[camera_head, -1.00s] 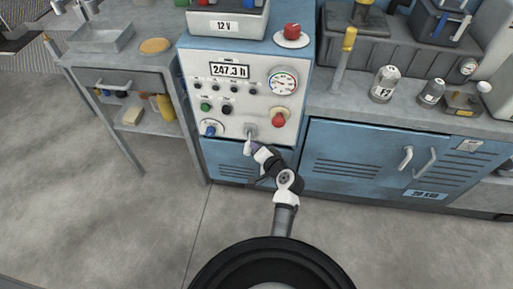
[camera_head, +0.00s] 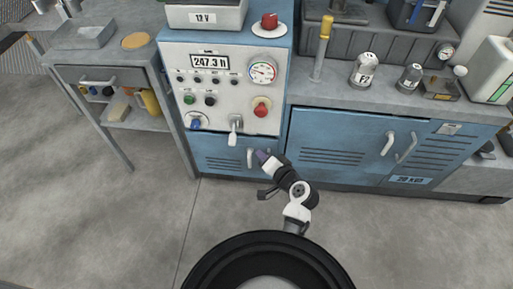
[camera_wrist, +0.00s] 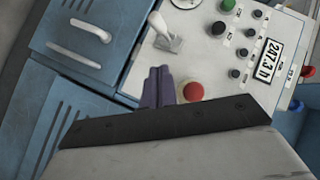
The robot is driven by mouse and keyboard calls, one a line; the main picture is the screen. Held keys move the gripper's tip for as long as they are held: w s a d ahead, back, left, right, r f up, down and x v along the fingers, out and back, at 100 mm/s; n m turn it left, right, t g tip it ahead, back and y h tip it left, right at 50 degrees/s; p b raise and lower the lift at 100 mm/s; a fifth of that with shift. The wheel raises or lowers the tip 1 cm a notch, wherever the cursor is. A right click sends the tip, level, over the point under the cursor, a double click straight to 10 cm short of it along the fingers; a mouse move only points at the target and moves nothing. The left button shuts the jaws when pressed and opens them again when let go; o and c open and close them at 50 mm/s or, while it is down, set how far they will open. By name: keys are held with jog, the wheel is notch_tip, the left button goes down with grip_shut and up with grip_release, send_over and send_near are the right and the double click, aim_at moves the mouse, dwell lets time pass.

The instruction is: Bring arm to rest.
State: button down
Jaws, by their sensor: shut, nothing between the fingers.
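My gripper (camera_head: 262,157) is in front of the blue cabinet, below and to the right of the control panel's white lever (camera_head: 233,132). Its purple fingers also show in the wrist view (camera_wrist: 158,88); they are together and hold nothing. The lever (camera_wrist: 160,30) hangs down from its grey mount in the head view, apart from the fingers. My arm is folded low, reaching up from my round black base at the bottom of the head view.
The control panel (camera_head: 218,100) carries a gauge, a red knob (camera_head: 262,106) and several buttons. Blue cabinet doors (camera_head: 335,145) with white handles (camera_head: 388,143) stand close to the arm. A grey side table (camera_head: 90,68) is at the left. The floor (camera_head: 100,220) at the left is clear.

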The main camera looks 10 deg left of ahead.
jog(key=shift+s+d, duration=0.25)
jog(key=shift+s, duration=0.1)
dwell(0.3)
